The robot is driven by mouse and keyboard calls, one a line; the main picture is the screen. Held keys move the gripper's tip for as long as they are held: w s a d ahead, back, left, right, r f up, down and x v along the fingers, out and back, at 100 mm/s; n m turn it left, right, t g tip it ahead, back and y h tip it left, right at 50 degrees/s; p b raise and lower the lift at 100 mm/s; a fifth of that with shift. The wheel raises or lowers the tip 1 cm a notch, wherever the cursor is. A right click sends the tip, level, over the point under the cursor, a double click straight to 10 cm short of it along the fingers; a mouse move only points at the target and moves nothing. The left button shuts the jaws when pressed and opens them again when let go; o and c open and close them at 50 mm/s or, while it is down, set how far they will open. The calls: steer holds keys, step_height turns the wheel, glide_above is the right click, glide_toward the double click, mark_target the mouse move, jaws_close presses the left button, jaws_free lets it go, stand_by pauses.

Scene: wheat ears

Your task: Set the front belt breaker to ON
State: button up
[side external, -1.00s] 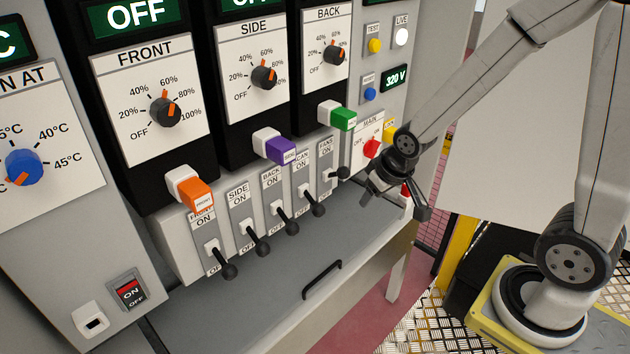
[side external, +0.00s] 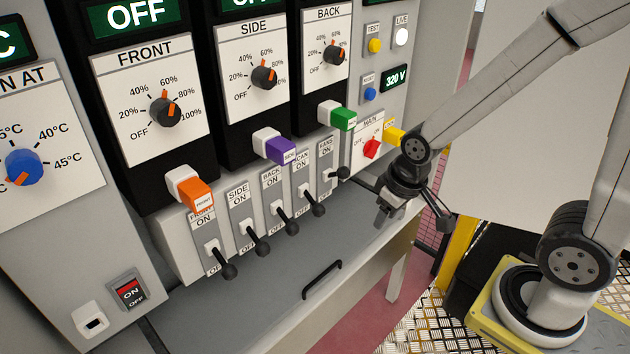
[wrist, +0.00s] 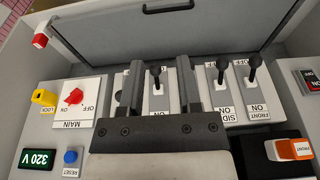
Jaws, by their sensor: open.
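The front belt breaker is the leftmost black-knobbed lever (side external: 229,271) of the row in the side external view, below the orange FRONT block. Its lever tilts down toward OFF. In the wrist view the front breaker lever (wrist: 255,72) is at the right, above its upside-down FRONT ON label. My gripper (side external: 405,203) is open at the right end of the row, beside the MAIN switch and well away from the front breaker. In the wrist view its spread fingers (wrist: 160,72) frame another lever in the picture; whether they touch it, I cannot tell.
The SIDE breaker lever (side external: 262,249) stands close beside the front one, with the BACK lever (side external: 291,229) farther right. The orange FRONT block (side external: 197,193) overhangs the front label. A grey ledge with a black handle (side external: 322,279) lies below; its top is clear.

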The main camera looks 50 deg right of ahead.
jaws_close()
step_height(320, 180, down, 7)
steer(key=w+n+g+h, duration=0.2)
steer(key=n+g+h, duration=0.3)
steer(key=n, duration=0.6)
steer(key=w+a+f+n+t+h, duration=0.7)
steer(key=w+n+t, duration=0.4)
steer(key=n, duration=0.3)
steer(key=a+f+n+t+y, duration=0.4)
steer(key=a+n+t+y, duration=0.1)
steer(key=a, duration=0.3)
steer(key=s+a+f+n+t+y, duration=0.1)
steer(key=a+f+n+t+y, duration=0.3)
steer(key=a+n+t+y, duration=0.1)
steer(key=a+n+y, duration=0.1)
steer(key=a+n, duration=0.1)
steer(key=a, duration=0.1)
steer(key=shift+s+f, duration=0.15)
steer(key=shift+f, duration=0.05)
